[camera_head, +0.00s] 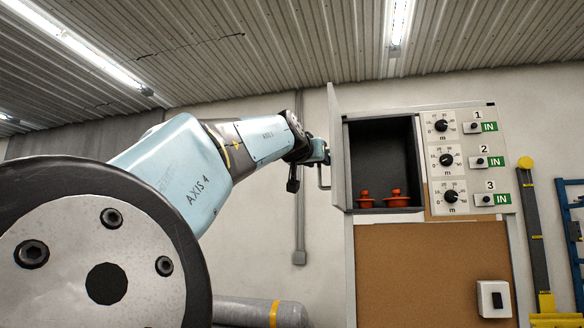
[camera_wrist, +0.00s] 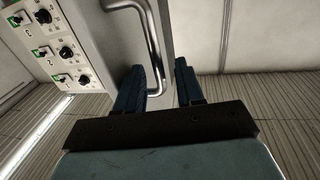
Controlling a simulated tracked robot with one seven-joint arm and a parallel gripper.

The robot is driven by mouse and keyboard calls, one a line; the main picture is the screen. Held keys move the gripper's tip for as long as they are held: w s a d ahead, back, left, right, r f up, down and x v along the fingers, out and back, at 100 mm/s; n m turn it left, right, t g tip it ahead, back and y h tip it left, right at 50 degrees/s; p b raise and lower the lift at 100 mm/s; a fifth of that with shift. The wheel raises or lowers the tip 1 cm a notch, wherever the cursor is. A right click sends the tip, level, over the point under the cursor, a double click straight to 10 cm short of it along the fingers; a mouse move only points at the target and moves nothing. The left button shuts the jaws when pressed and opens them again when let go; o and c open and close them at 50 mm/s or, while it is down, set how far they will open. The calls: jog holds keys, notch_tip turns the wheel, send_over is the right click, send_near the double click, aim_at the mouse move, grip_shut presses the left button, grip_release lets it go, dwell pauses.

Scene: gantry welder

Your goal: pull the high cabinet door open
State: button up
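The high cabinet (camera_head: 385,160) hangs at the centre of the head view, its dark inside showing. Its pale door (camera_head: 339,150) is swung out at the left side, seen nearly edge-on. The door's metal handle (camera_head: 322,178) is on its left face; in the wrist view the curved handle (camera_wrist: 151,38) runs down to the gap between my fingers. My gripper (camera_head: 318,152) is at the upper part of the handle. In the wrist view my gripper (camera_wrist: 158,78) has its two dark fingers apart, with part of the door panel (camera_wrist: 167,30) seen between them. Contact with the handle is unclear.
Two orange-red knobbed items (camera_head: 396,199) stand inside the cabinet. A dial panel (camera_head: 464,160) is right of it, a brown board (camera_head: 430,270) below. A grey cylinder (camera_head: 260,311) lies low. Bare wall (camera_head: 270,215) and a conduit (camera_head: 300,200) are left of the door.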

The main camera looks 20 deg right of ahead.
jog(key=v, duration=1.3)
jog(key=shift+a, duration=0.1)
